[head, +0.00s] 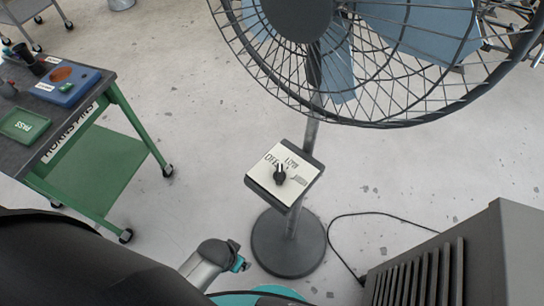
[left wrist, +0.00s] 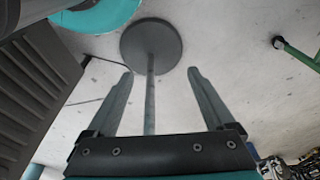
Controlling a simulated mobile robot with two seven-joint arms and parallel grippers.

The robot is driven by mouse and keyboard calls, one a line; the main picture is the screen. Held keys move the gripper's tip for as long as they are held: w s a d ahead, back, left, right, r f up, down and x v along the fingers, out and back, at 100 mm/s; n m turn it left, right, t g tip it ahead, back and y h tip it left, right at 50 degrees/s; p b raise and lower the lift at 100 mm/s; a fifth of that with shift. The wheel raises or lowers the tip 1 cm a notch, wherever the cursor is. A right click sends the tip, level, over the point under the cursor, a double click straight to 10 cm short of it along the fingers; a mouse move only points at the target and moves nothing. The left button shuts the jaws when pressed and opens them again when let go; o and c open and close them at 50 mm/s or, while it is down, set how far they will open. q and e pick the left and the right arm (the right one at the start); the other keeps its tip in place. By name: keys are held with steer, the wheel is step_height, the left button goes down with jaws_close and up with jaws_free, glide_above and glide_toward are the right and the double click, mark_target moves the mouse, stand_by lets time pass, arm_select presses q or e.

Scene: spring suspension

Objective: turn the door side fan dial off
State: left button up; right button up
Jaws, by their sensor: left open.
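The fan dial (head: 280,175) is a small black knob on a pale square panel (head: 262,178) fixed to the fan's pole. The panel reads OFF at its left and LOW at its top; the third label is too small to read. The knob seems to point up toward LOW, but I cannot tell its exact angle. My left gripper (left wrist: 160,72) is open and empty in the left wrist view. The fan's pole (left wrist: 150,88) shows between its fingers, beyond them. The dial is not visible in that view. My right gripper is not in view.
The large caged fan (head: 335,75) fills the upper right, above its round base (head: 289,258). A green cart (head: 85,165) stands at left. A grey vented box (head: 450,265) stands at lower right, with a cable (head: 365,214) on the floor. Floor between cart and fan is clear.

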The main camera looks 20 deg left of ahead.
arm_select(q)
steer(key=w+d+r+t+p, duration=0.1)
steer(key=w+r+p, duration=0.15)
steer(key=r, duration=1.05)
steer(key=w+d+r+t+p, duration=0.15)
steer(key=w+r, duration=0.25)
steer(key=r, duration=0.8)
steer(key=m+h+p, duration=0.2)
steer(key=m, duration=0.2)
glide_toward(277, 172)
steer(key=s+d, duration=0.1)
steer(key=s, duration=0.2)
steer(key=w+d+r+m+g+h, duration=0.1)
steer(key=w+d+r+m+h, duration=0.3)
steer(key=m, duration=0.3)
steer(key=w+a+r+m+g+y, duration=0.1)
steer(key=a+r+m+g+y, duration=0.15)
steer(key=a, duration=0.65)
steer(key=shift+n+h, duration=0.35)
steer(key=shift+n, duration=0.1)
steer(key=b+x, duration=0.1)
steer(key=x, duration=0.6)
steer(key=b+x, duration=0.1)
steer(key=x, duration=0.7)
steer(key=shift+w+a+f, duration=0.15)
steer(key=shift+a+f, duration=0.05)
steer(key=shift+f, duration=0.05)
steer(key=shift+c, duration=0.4)
